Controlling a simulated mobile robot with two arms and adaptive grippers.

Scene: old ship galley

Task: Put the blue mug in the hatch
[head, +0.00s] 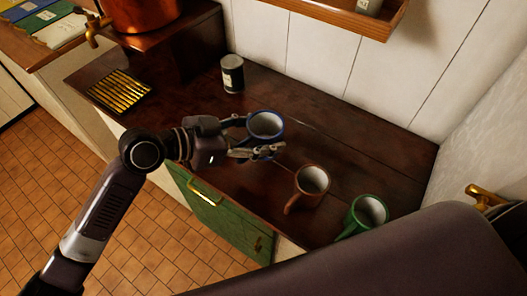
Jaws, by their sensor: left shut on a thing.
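The blue mug (265,124) is upright over the dark wooden counter, its open top facing up. My left gripper (260,137) reaches in from the left and is shut on the blue mug, with a finger on either side. I cannot tell whether the mug's base touches the counter. A green front panel (222,222) with a brass handle is set below the counter's front edge and looks shut. I cannot tell whether it is the hatch. My right gripper is not in view.
A brown mug (311,183) and a green mug (368,213) stand right of the blue mug. A dark tin (232,73) stands behind, a brass grate (119,91) lies left, and a copper vessel (143,14) stands back left. Counter (350,137) is clear at the back right.

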